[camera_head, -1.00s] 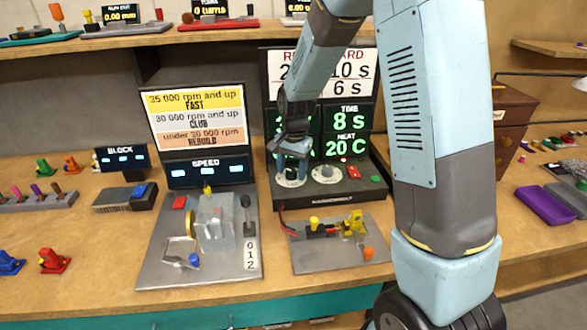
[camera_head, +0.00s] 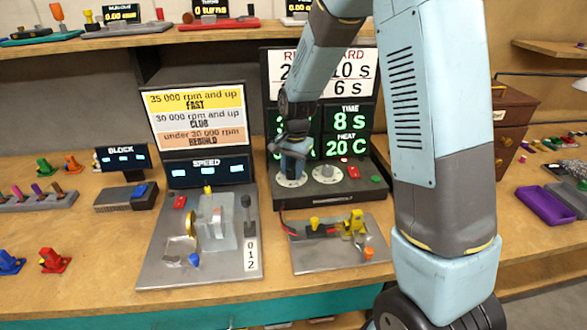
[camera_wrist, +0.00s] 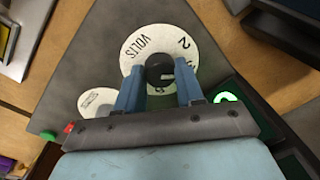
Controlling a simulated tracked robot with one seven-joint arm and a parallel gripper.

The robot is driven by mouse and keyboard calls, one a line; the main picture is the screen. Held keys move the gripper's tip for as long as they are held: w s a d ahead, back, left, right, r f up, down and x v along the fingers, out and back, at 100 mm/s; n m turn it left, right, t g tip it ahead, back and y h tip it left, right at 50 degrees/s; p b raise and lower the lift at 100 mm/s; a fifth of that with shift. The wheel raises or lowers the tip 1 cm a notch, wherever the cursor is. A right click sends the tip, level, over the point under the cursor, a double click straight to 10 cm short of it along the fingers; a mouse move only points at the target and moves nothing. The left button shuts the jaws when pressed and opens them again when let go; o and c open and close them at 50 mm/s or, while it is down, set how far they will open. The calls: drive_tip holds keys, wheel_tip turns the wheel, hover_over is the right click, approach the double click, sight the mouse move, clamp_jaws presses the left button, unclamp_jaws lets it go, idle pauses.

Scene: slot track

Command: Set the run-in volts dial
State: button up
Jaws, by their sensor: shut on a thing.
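The volts dial (camera_wrist: 138,40) is a white disc with the word VOLTS and a 2 on its face and a black knob (camera_wrist: 159,67) at its centre. In the head view the volts dial (camera_head: 290,181) lies at the left of a dark panel, partly under my gripper (camera_head: 292,165). In the wrist view my gripper (camera_wrist: 160,82) has its blue fingers on both sides of the knob, shut on it. The fingers hide part of the dial's markings.
A second white dial (camera_head: 327,174) sits close to the right, with a red button (camera_head: 353,171) and a green button (camera_head: 376,179) beyond. The display (camera_head: 349,117) reads 8 s and 20 C. A plate with clips (camera_head: 338,245) lies in front; the speed stand (camera_head: 160,268) is left.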

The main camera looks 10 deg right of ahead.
drive_tip(key=shift+n, duration=0.3)
drive_tip(key=n, duration=0.3)
drive_tip(key=shift+w+n, duration=0.1)
drive_tip(key=shift+n, duration=0.2)
drive_tip(key=shift+n+g, duration=0.3)
drive_tip(key=shift+n, duration=2)
drive_tip(key=o, duration=1)
drive_tip(key=shift+r, duration=0.1)
drive_tip(key=shift+w+d+r, duration=0.1)
drive_tip(key=shift+d+r, duration=0.05)
drive_tip(key=shift+r, duration=2.1)
drive_tip(key=shift+d+r, duration=0.1)
drive_tip(key=shift+r, duration=2.2)
drive_tip(key=shift+w+d+r, duration=0.1)
drive_tip(key=shift+d+r, duration=0.05)
drive_tip(key=shift+r, duration=2.1)
